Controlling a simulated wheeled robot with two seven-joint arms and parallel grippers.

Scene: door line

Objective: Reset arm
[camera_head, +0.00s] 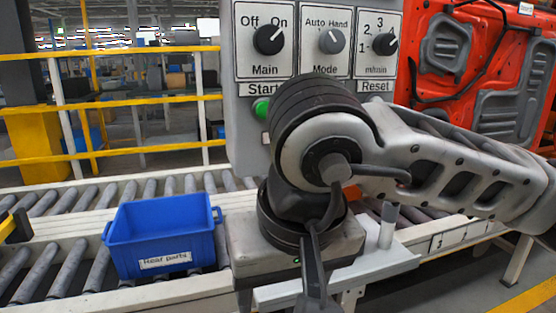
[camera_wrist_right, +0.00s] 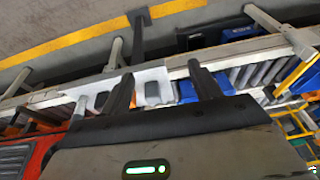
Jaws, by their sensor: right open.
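My right arm comes in from the right in the head view and crosses in front of the control panel (camera_head: 245,130). My right gripper (camera_head: 315,275) hangs below the panel, pointing down and towards me. In the right wrist view its two fingers (camera_wrist_right: 162,85) are apart and hold nothing. A small grey peg shows beyond the gap between them. The panel has a Main knob (camera_head: 268,39), a Mode knob (camera_head: 332,41) and an m/min knob (camera_head: 385,44). The Main knob's pointer leans towards On.
A blue bin (camera_head: 165,235) labelled "Rear parts" stands on the roller conveyor at the left. A pale shelf (camera_head: 390,262) with an upright grey post (camera_head: 388,225) lies close to my right gripper. A red car door (camera_head: 490,70) is behind my arm. Yellow rails (camera_head: 130,100) run behind the conveyor.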

